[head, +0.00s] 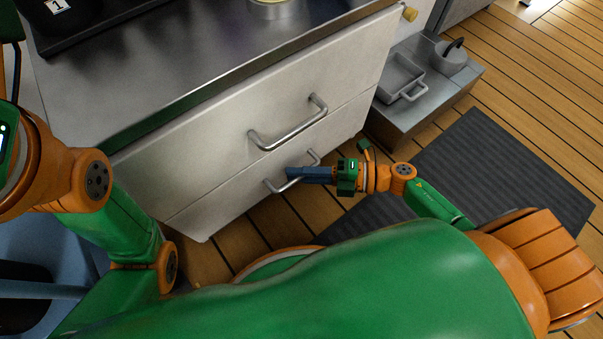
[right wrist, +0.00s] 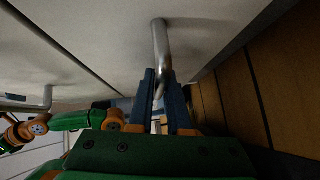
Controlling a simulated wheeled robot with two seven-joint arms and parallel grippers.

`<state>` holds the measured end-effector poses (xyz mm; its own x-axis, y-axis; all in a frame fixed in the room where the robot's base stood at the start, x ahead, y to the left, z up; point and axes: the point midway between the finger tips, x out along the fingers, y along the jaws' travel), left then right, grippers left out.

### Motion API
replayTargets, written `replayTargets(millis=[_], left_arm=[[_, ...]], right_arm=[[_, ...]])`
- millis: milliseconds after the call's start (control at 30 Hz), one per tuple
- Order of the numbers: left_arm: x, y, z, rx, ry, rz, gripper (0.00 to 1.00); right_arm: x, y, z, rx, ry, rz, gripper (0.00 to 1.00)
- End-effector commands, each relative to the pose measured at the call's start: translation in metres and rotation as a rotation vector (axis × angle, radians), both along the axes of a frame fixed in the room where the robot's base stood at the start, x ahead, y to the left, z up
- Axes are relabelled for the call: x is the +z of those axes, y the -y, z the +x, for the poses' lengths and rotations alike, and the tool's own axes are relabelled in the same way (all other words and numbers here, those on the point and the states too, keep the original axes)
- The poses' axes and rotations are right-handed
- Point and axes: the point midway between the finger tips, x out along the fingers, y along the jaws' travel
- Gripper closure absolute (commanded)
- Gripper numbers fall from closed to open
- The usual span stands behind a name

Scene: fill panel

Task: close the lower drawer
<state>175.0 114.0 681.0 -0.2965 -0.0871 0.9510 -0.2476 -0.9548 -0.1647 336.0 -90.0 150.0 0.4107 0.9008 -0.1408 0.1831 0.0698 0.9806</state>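The lower drawer (head: 227,197) is the lower pale front of the cabinet. It looks about flush with the upper drawer, with a thin seam between them. Its curved metal handle (head: 313,157) also shows in the right wrist view (right wrist: 160,42). My right gripper (head: 292,174) is at this handle, in front of the drawer. In the right wrist view its two blue fingers (right wrist: 161,88) lie close on either side of the bar and look shut on it. The fingers hide part of the handle. My left gripper is not in view.
The upper drawer (head: 205,140) has its own handle (head: 290,134) just above. A metal countertop (head: 165,62) overhangs the drawers. A low grey step (head: 425,112) with a tray (head: 400,80) and a pot (head: 450,62) stands right. A dark mat (head: 500,165) lies on the wooden floor.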

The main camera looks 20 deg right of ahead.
Motion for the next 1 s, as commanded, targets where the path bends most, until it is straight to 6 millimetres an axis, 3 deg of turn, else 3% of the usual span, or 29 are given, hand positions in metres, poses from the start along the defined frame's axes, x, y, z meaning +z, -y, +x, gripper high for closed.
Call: replayTargets(millis=[33, 100, 400, 700, 1000], left_arm=[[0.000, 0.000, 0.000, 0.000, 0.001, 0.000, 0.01], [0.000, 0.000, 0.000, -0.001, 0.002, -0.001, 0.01], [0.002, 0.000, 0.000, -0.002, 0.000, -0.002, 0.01], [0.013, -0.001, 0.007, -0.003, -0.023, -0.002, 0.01], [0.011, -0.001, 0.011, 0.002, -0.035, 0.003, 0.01]], right_arm=[[0.001, 0.001, 0.002, -0.004, 0.003, 0.000, 0.72], [0.001, 0.001, 0.001, -0.003, 0.003, 0.000, 0.55], [0.001, 0.002, -0.001, -0.001, -0.001, 0.000, 0.55], [0.010, 0.054, -0.024, -0.003, -0.002, -0.002, 0.55], [0.011, 0.064, -0.028, -0.001, 0.002, 0.001, 0.55]])
